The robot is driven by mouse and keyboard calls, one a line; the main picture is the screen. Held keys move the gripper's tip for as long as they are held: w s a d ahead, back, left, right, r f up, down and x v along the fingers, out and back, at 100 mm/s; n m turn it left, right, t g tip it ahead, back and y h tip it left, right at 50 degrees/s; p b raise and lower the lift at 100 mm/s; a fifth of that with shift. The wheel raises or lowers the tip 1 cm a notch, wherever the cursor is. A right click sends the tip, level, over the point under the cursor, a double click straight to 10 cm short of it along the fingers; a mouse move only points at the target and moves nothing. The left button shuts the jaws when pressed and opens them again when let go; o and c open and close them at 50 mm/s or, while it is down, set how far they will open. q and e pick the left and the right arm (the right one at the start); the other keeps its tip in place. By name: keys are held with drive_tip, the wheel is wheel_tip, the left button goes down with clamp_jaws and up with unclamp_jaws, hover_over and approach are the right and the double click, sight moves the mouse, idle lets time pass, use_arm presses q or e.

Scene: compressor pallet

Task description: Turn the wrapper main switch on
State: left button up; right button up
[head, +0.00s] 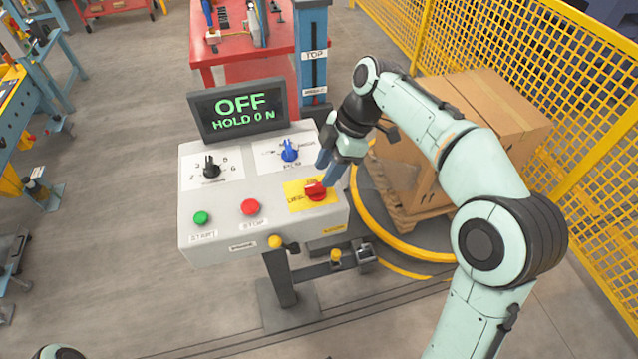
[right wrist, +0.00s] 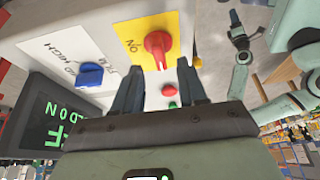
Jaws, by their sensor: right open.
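The wrapper main switch, a red rotary knob (head: 316,190) on a yellow plate (head: 297,197), sits at the right front of the grey control panel (head: 225,222). The display (head: 238,110) reads "OFF" and "HOLD 0 N". My right gripper (head: 326,172) is open just above the knob. In the right wrist view, the knob (right wrist: 158,45) shows just beyond and between the two fingertips (right wrist: 158,72), with no clear contact. Part of the knob's near side is hidden in the head view. My left gripper (right wrist: 239,38) shows small in the right wrist view; its jaws are unclear.
The panel also carries a black knob (head: 211,168), a blue knob (head: 289,150), a green button (head: 201,218) and a red button (head: 250,207). Cartons (head: 490,110) on a pallet and a yellow fence (head: 590,160) stand at the right.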

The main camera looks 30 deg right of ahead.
sight(318, 184)
drive_tip(key=shift+x, duration=2.35)
drive_tip(key=shift+w, duration=0.1)
clamp_jaws()
